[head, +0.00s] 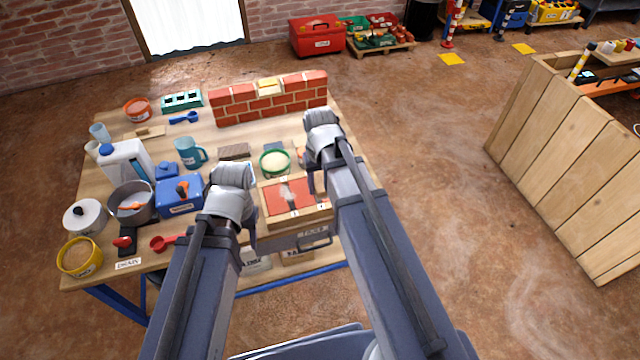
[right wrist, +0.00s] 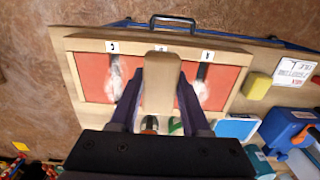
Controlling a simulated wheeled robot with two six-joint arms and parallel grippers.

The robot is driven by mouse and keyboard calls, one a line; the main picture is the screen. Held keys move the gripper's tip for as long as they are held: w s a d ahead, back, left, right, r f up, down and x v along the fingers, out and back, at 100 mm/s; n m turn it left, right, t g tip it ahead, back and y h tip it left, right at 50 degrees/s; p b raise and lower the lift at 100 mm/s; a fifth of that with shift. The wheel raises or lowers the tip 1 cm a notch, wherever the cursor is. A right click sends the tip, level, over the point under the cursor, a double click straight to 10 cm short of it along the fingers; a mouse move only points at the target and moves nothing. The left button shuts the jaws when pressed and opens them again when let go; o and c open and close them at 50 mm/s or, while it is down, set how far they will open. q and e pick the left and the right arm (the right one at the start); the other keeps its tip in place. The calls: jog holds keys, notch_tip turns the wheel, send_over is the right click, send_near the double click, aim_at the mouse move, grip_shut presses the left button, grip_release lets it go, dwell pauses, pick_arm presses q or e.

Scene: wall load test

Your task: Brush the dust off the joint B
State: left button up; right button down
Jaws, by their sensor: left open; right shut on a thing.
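The joint panel (head: 270,199) is a wooden frame with red faces near the table's front edge. In the right wrist view the panel (right wrist: 92,80) shows dark joints with whitish dust at the left joint (right wrist: 115,80) and the right joint (right wrist: 201,85). Their labels look like C and A. The middle joint, between them, is mostly hidden. My right gripper (right wrist: 160,108) is shut on a light wooden piece (right wrist: 161,80), seemingly the brush's handle, over the panel's middle. Its bristles are hidden. My left gripper (head: 250,240) is open at the panel's left side.
A small brick wall (head: 270,103) stands at the table's back. A green-rimmed sieve (head: 275,162) sits behind the panel. A blue box (head: 179,197), a pot (head: 132,203) and a jug (head: 188,153) crowd the left. Open floor lies to the right.

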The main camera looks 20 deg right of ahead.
notch_tip(320, 180, up, 3)
jog(key=p, duration=0.3)
jog(key=shift+r, duration=0.1)
dwell(0.3)
jog(key=shift+a, duration=0.1)
